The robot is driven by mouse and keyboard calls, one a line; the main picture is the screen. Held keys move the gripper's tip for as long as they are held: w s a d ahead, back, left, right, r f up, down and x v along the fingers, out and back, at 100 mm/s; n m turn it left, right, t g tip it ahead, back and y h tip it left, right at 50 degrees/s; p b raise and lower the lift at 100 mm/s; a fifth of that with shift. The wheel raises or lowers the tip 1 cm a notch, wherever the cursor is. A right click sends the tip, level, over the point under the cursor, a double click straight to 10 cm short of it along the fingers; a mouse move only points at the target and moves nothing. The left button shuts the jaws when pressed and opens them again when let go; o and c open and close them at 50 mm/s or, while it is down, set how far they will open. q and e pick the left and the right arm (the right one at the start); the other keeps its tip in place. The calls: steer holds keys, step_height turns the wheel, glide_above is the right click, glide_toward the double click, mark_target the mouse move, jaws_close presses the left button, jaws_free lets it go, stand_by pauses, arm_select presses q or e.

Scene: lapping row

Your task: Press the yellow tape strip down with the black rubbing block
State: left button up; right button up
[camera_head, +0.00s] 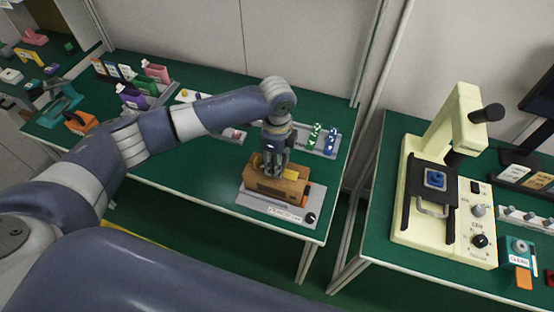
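My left gripper (272,172) points down at the top of a brown wooden block-like fixture (276,188). Its fingers reach the fixture's upper face, and I cannot tell whether they touch it or hold anything. Small yellow patches (291,174) show on the fixture beside the fingers; one of them may be the yellow tape strip. The fixture stands on a grey base plate (262,206) with a label and a black knob at its front right. I cannot make out the black rubbing block; the gripper may hide it. My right gripper is not in view.
A rack with blue and green small parts (326,152) stands behind the fixture. Bottles (155,71), an orange-and-black object (80,122) and a teal device (62,103) are at the left. A cream machine (440,190) stands on the right table, across a gap.

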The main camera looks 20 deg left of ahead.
arm_select(q)
steer(key=shift+f, duration=0.5)
stand_by(0.3)
steer(key=shift+s+f, duration=0.15)
stand_by(2.0)
steer(key=shift+p, duration=0.35)
steer(key=shift+r+p, duration=0.95)
steer(key=shift+p, duration=0.05)
step_height(320, 180, up, 5)
steer(key=p, duration=0.5)
steer(key=shift+r+p, duration=0.2)
steer(key=shift+p, duration=0.2)
